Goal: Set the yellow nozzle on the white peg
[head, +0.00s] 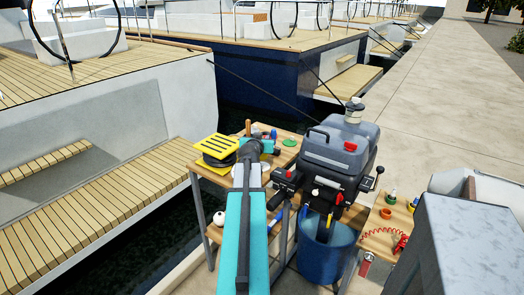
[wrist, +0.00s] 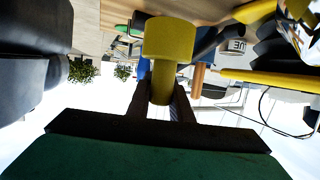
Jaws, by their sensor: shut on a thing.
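The yellow nozzle (wrist: 168,40) is in the wrist view, a wide collar on a narrower round stem. My gripper (wrist: 162,88) is shut on the stem, with a dark finger on either side. In the head view my arm reaches over the left wooden table (head: 285,157), and its dark end hides the nozzle and the fingertips. I cannot make out the white peg in either view.
A grey outboard motor (head: 335,150) stands close on the right, above a blue bucket (head: 322,262). A green disc (head: 290,142) lies on the table.

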